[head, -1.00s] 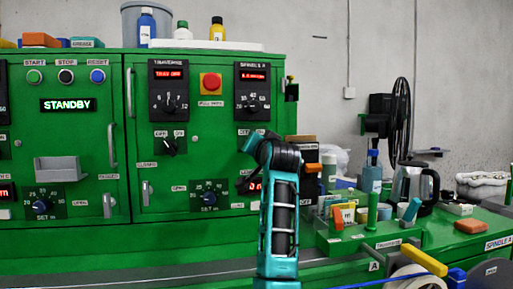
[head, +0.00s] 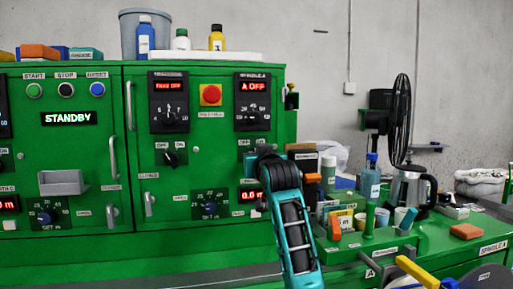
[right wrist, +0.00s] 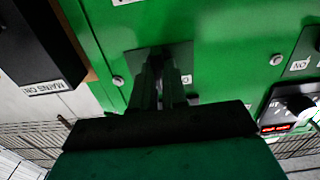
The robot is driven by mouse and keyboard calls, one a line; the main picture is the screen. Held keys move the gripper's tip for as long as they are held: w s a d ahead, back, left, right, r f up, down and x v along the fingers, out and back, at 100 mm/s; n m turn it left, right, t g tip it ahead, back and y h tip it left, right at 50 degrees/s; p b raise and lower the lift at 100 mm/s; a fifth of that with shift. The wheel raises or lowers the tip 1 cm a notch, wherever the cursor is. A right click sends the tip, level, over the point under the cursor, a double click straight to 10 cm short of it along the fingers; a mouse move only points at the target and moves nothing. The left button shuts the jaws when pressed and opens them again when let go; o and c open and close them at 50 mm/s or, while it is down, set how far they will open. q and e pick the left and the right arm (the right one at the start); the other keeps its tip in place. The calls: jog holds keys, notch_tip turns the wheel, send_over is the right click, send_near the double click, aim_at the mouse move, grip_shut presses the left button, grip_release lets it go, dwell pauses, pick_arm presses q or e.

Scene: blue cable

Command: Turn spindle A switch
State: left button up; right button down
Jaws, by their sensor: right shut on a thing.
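The spindle A panel (head: 252,102) is on the green cabinet, with a red display reading "A OFF" above a black dial. My right gripper (head: 250,162) is at the cabinet face below this panel, and my wrist and forearm cover part of that spot. In the right wrist view my right gripper's fingers (right wrist: 159,64) point into a dark switch plate (right wrist: 181,54) and are shut on the switch knob, which they hide. Part of an ON label shows beside them. My left gripper is in neither view.
To the left, the traverse panel (head: 168,102) has its own OFF/ON switch (head: 171,159). A red stop button (head: 210,95) sits between the panels. A green bench at right holds bottles, a kettle (head: 409,188) and spools. A black mains box (right wrist: 35,45) is close to my right wrist.

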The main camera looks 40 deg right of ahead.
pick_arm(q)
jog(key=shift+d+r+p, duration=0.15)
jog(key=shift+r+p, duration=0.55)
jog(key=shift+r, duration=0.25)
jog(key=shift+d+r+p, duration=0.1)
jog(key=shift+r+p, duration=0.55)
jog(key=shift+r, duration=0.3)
pick_arm(e)
jog(key=shift+n, duration=2.8)
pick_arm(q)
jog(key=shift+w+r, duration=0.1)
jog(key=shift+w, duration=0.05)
pick_arm(e)
jog(key=c, duration=1.2)
grip_release()
jog(key=shift+o, duration=0.2)
